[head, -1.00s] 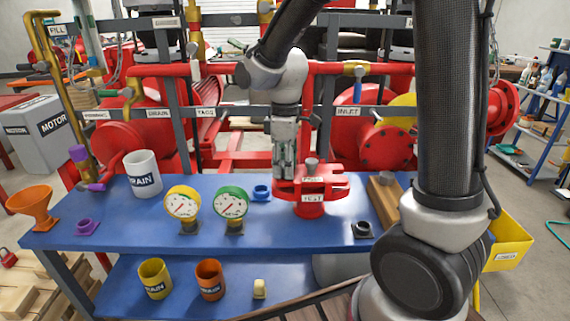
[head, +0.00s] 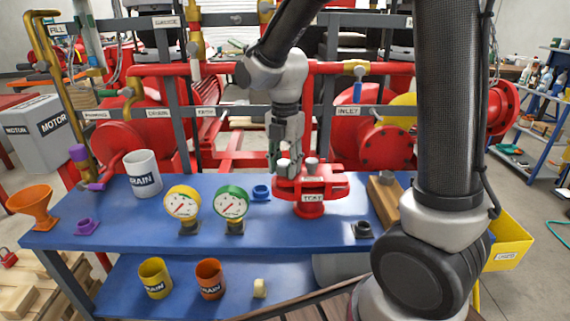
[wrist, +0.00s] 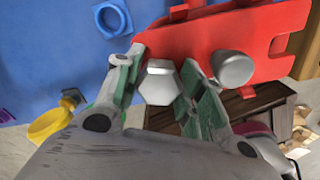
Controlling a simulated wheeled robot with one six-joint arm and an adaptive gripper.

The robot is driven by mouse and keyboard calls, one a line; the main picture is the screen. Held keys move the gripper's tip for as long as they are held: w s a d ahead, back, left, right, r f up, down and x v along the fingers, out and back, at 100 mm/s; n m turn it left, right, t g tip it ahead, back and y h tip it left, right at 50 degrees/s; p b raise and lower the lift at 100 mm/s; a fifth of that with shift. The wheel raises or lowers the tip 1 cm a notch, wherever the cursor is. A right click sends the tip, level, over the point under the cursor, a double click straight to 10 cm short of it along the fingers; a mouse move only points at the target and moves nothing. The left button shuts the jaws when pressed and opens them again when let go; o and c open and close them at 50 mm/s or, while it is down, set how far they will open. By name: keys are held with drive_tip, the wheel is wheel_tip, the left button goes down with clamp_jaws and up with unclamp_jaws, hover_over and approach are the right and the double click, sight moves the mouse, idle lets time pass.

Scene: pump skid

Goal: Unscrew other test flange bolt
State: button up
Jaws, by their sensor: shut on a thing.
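The red test flange (head: 327,183) stands on the blue bench with a TEST label on its front; it also shows in the wrist view (wrist: 205,40). My gripper (head: 286,163) is over its left side. In the wrist view my gripper (wrist: 160,90) has its green-padded fingers on either side of a grey hex-headed bolt (wrist: 159,82), shut on it. Whether this bolt still sits in the flange is hidden. A second grey bolt (wrist: 233,68) stands in the flange to the right, clear of the fingers; it also shows in the head view (head: 311,165).
Two gauges, yellow (head: 183,205) and green (head: 231,205), stand left of the flange. A wooden block (head: 383,200) and a black fitting (head: 362,230) are at the right. The bench front is clear.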

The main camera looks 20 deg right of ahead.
drive_tip(key=shift+n, duration=0.4)
drive_tip(key=o, duration=1.1)
wheel_tip(320, 180, up, 12)
